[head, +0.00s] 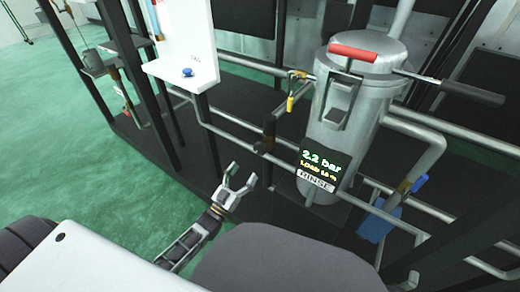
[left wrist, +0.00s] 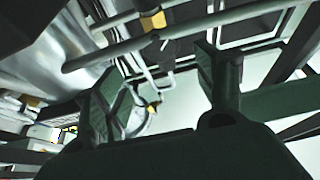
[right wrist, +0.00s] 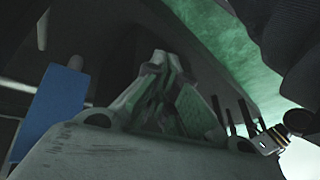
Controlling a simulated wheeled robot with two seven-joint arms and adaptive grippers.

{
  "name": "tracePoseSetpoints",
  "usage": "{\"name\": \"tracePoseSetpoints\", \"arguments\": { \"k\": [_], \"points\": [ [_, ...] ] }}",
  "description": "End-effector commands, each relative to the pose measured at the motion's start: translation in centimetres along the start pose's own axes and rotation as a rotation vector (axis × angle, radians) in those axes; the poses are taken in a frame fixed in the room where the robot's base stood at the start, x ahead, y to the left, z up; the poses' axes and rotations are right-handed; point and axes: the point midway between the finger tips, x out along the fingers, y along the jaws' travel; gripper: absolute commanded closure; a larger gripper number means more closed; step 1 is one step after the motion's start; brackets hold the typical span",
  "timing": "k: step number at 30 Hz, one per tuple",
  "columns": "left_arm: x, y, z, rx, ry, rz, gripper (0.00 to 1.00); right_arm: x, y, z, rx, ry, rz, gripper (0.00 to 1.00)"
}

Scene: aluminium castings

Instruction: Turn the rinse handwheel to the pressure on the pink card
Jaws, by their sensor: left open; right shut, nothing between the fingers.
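A dark display (head: 322,166) on the grey cylindrical tank (head: 345,120) reads 2.2 bar in green, with a load line in yellow below. A RINSE label (head: 315,182) sits under it. I cannot make out the rinse handwheel or a pink card in any view. My left gripper (head: 243,174) is open and empty, left of the display and in front of the lower pipes. Its spread fingers also show in the left wrist view (left wrist: 160,65). My right gripper (right wrist: 160,65) is shut and empty in the right wrist view; the head view does not show it.
The tank has a red handle (head: 352,53) on top and a black bar grip (head: 472,93) sticking out right. Pipes (head: 240,139) cross in front. A blue part (head: 378,222) hangs at lower right. A white panel (head: 185,50) stands left; green floor (head: 70,160) is clear there.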

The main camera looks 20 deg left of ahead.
Motion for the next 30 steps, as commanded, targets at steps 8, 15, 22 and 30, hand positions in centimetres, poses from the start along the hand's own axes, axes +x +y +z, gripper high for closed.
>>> {"name": "tracePoseSetpoints", "arguments": {
  "k": [8, 15, 22, 30],
  "points": [
    [3.2, 0.0, 0.1, 0.0, 0.003, 0.0, 0.29, 1.5, 0.0, 0.3, 0.009, 0.03, -0.012, 1.0],
    [5.8, 0.0, 0.1, 0.0, 0.002, 0.0, 0.29, 2.8, -0.1, 0.8, 0.021, 0.052, -0.025, 1.0],
    [8.3, 0.0, 0.1, 0.0, 0.001, 0.001, 0.29, 4.1, -0.1, 1.7, 0.034, 0.07, -0.036, 1.0],
    [10.8, 0.0, 0.1, 0.0, 0.002, 0.0, 0.29, 5.4, -0.2, 2.3, 0.049, 0.094, -0.047, 1.0]
  ]
}}
